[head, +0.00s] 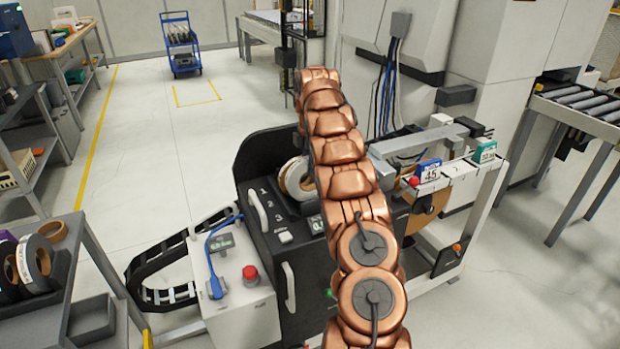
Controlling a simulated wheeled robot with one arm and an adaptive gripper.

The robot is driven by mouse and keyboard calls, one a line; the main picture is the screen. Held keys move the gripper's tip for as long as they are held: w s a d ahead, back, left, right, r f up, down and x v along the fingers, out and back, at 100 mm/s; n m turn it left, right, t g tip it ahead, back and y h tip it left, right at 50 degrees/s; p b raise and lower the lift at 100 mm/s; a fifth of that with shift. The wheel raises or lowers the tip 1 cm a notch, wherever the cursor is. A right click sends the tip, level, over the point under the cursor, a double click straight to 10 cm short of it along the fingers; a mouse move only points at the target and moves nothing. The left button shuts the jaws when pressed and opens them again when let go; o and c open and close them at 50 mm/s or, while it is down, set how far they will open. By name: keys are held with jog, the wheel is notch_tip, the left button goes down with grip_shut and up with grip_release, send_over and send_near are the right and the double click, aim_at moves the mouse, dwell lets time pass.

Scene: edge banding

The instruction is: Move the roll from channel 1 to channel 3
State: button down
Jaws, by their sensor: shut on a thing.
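The black edge-banding machine (250,155) has channel labels 1, 2 and 3 running down its left face, with 1 farthest from me. A white-edged roll (285,181) shows in the machine beside the upper labels, partly covered by my arm. I cannot tell exactly which channel it sits in. My copper arm runs up across the middle of the head view and over the machine. My gripper is hidden behind the arm, so its hold on the roll does not show.
A brown roll (428,203) is at the machine's right side, under small displays. A grey shelf (75,262) with several rolls stands at the lower left. A blue cart (182,45) stands far back. The floor between shelf and cart is clear.

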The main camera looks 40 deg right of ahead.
aim_at(310, 188)
jog(key=shift+s+f+p, duration=0.1)
jog(key=shift+f+p, duration=0.4)
jog(key=shift+f, duration=1.45)
jog(key=shift+f+b, duration=0.3)
jog(key=c, duration=1)
grip_release()
jog(key=shift+o, duration=0.2)
